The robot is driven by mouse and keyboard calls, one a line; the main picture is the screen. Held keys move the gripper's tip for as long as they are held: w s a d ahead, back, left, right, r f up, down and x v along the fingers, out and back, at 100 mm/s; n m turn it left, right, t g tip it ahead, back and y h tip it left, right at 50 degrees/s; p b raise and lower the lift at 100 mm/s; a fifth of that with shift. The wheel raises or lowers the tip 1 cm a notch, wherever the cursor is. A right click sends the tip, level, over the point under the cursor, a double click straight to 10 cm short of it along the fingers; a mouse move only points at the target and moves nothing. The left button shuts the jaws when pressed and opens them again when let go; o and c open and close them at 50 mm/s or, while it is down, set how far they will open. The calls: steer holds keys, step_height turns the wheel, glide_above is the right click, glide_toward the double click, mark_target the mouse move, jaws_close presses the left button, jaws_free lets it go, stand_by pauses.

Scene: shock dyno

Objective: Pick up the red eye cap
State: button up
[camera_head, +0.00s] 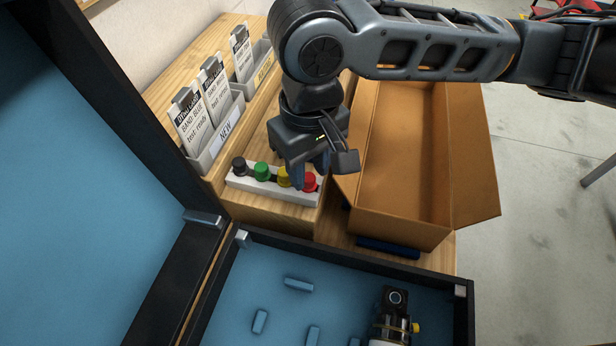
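The red eye cap (310,181) stands at the right end of a white holder (262,185) on the wooden bench. A yellow cap (284,176), a green cap (262,171) and a black cap (239,167) stand in the same row to its left. My gripper (312,172) points down over the right end of the row, close to the red and yellow caps. Its fingers partly cover the space between these two caps. Whether they touch or grip either cap does not show clearly.
An open cardboard box (405,150) stands just right of my gripper. Card holders (228,132) with tags stand behind left. In front, an open blue-lined case (225,300) holds a shock absorber (393,318); its raised lid (75,150) fills the left.

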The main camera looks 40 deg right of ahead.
mark_target(308, 178)
steer(key=shift+f, duration=0.55)
jaws_close()
step_height(308, 178, up, 10)
stand_by(0.5)
